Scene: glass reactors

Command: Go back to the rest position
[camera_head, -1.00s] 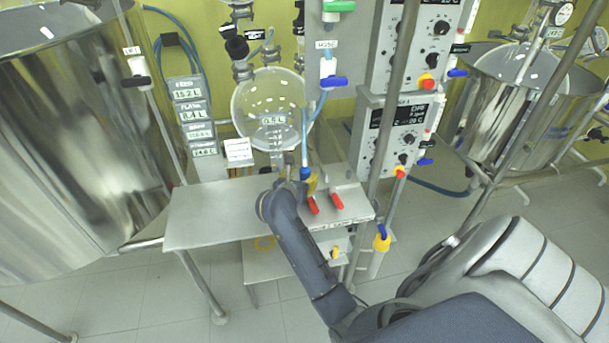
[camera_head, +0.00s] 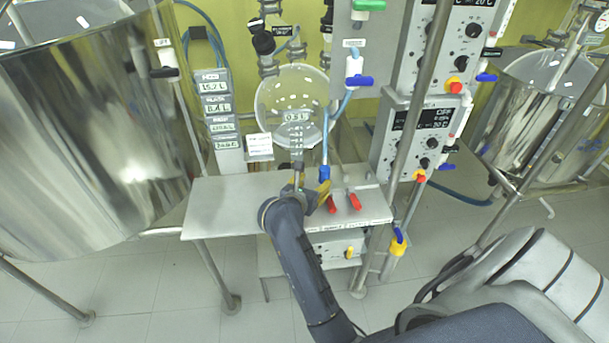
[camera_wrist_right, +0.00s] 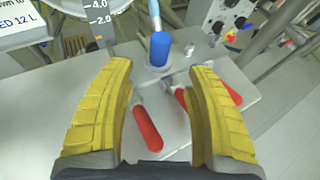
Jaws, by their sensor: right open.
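My right gripper (camera_head: 308,192) is over the steel table at the foot of the glass vessel, seen partly behind its own wrist in the head view. In the right wrist view its two yellow fingers are spread apart, with nothing gripped between them (camera_wrist_right: 160,78). Beyond and below the fingers are two red handles, one left (camera_wrist_right: 147,128) and one right (camera_wrist_right: 228,88); part of red also shows beside the right finger. A blue fitting (camera_wrist_right: 159,48) stands beyond the gap. My left gripper is not in view.
The glass vessel (camera_head: 290,88) hangs above the steel table (camera_head: 215,205). A control box (camera_head: 412,135) stands to the right, with a metal post in front. Large steel tanks stand left (camera_head: 85,130) and right (camera_head: 535,130). Open floor lies in front of the table.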

